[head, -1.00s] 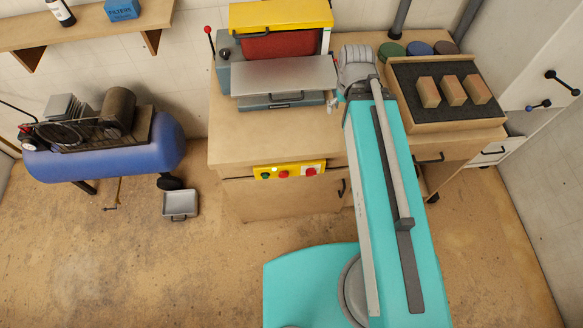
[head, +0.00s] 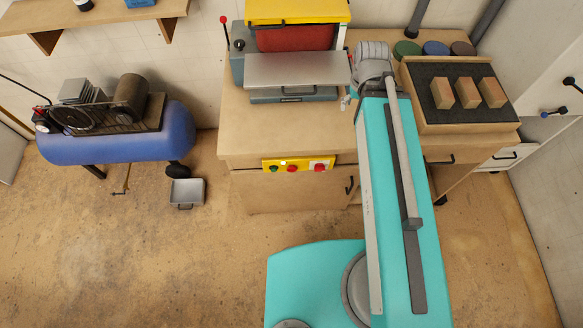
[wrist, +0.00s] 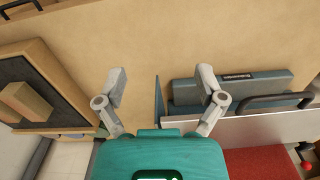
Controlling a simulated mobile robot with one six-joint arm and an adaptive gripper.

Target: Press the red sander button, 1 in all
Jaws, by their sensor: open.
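A yellow button panel (head: 298,165) is on the front edge of the workbench in the head view. Labels are too small to read. The sander (head: 292,70), with yellow top, red drum and grey plate, stands on the bench above the panel. My gripper (wrist: 162,84) is open and empty above the bench top in the wrist view, beside the sander's grey plate. The panel is not in the wrist view.
A wooden tray (head: 461,128) with dark lining and several wood blocks lies at the bench's right; it also shows in the wrist view (wrist: 72,127). A blue compressor (head: 120,142) and a small grey tray (head: 187,193) are to the left.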

